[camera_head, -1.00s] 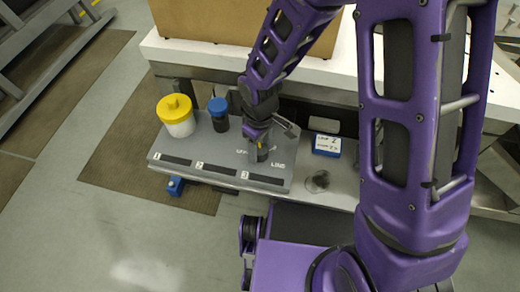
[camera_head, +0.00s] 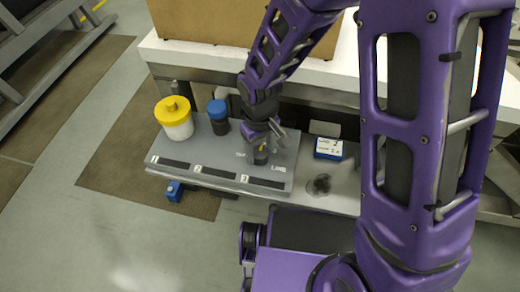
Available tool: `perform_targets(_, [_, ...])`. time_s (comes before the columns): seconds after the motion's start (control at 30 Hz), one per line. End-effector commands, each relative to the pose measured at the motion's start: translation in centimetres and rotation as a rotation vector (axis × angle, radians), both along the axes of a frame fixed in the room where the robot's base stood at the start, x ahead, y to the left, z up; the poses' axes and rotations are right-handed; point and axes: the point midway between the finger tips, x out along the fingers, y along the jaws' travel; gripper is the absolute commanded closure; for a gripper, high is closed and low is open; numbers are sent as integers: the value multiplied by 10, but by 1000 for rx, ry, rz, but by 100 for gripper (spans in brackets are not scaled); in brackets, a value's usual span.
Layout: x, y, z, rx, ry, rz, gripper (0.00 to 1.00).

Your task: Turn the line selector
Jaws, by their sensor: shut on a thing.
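The line selector (camera_head: 261,157) is a small dark knob on the grey turret plate (camera_head: 215,160). Lettering stands on both sides of it, and the lettering on the right looks like "LAND". My gripper (camera_head: 264,146) reaches down over the selector from above and is shut on it. The fingers and wrist hide most of the knob, so its pointing direction is hard to tell. Numbered dark strips 1, 2 and 3 (camera_head: 263,183) run along the front of the plate.
A white jar with a yellow lid (camera_head: 175,120) and a dark jar with a blue lid (camera_head: 219,118) stand on the plate's left. A blue and white box (camera_head: 328,148) and a round dark item (camera_head: 320,184) lie to the right. A white bench (camera_head: 200,58) stands behind.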

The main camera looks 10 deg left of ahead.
Motion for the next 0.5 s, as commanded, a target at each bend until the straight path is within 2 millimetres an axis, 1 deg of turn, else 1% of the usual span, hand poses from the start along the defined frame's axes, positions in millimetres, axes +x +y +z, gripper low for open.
perform_targets(0.13, [0,0,0,0,0,1,99])
perform_targets(0.17, [0,0,0,0,0,1,38])
perform_targets(0.2, [0,0,0,0,0,1,31])
perform_targets(0.3, [0,0,0,0,0,1,13])
perform_targets(0.5, [0,0,0,0,0,2,13])
